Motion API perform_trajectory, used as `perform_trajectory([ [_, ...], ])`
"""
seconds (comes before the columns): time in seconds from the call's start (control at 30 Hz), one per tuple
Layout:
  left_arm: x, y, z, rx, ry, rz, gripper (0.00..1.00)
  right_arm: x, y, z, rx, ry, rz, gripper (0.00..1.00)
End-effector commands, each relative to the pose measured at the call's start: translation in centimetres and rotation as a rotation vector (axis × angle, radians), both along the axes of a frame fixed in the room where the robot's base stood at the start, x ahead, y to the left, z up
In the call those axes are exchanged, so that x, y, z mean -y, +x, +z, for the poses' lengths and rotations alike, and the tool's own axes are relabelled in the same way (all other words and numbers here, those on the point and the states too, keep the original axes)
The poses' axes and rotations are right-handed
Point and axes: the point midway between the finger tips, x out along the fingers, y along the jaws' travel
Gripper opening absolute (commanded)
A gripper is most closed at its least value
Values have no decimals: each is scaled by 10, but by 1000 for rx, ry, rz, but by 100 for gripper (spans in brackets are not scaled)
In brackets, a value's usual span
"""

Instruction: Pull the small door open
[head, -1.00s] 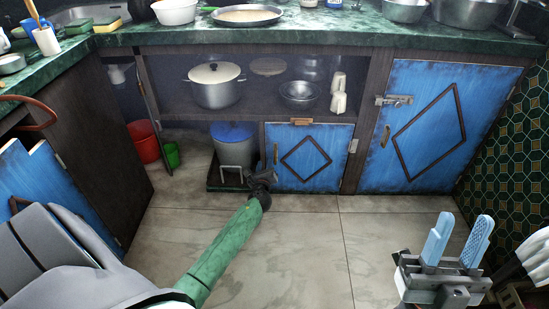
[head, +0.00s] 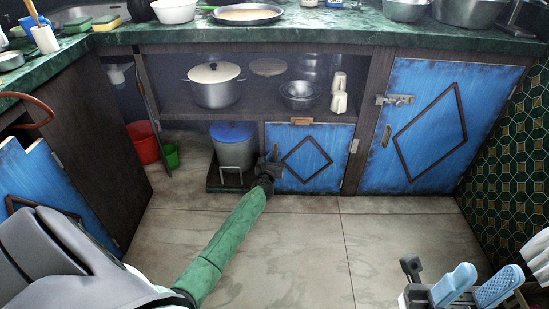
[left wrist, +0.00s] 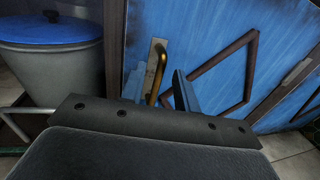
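The small blue door (head: 325,165) with a brown diamond frame is shut in the lower middle of the cabinet. It also fills the middle of the left wrist view (left wrist: 215,65). Its brass handle (left wrist: 155,68) stands near the door's left edge. My left gripper (head: 270,168) is at that edge in the head view. In the left wrist view my left gripper (left wrist: 164,90) looks open, with a blue finger on each side of the handle; I cannot tell whether they touch it. My right gripper (head: 478,284) is open and empty at the lower right, away from the door.
A larger blue door (head: 440,120) with a latch is at the right. A pot (head: 215,90) and bowl (head: 299,95) sit on the shelf above. The tiled floor (head: 310,250) in front is clear.

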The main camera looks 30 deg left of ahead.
Motion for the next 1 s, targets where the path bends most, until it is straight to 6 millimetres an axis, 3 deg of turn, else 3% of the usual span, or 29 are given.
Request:
perform_trajectory([
  [0.47, -4, 10, 0, 0, 0, 1, 31, -1, 0, -3, -4, -5, -3, 36],
  [0.63, -4, 10, 0, 0, 0, 1, 0, -1, 0, -3, -5, -6, -3, 36],
  [1.0, 1, 8, 0, -1, -1, 13, 0, -1, 0, -2, -3, -5, -1, 36],
])
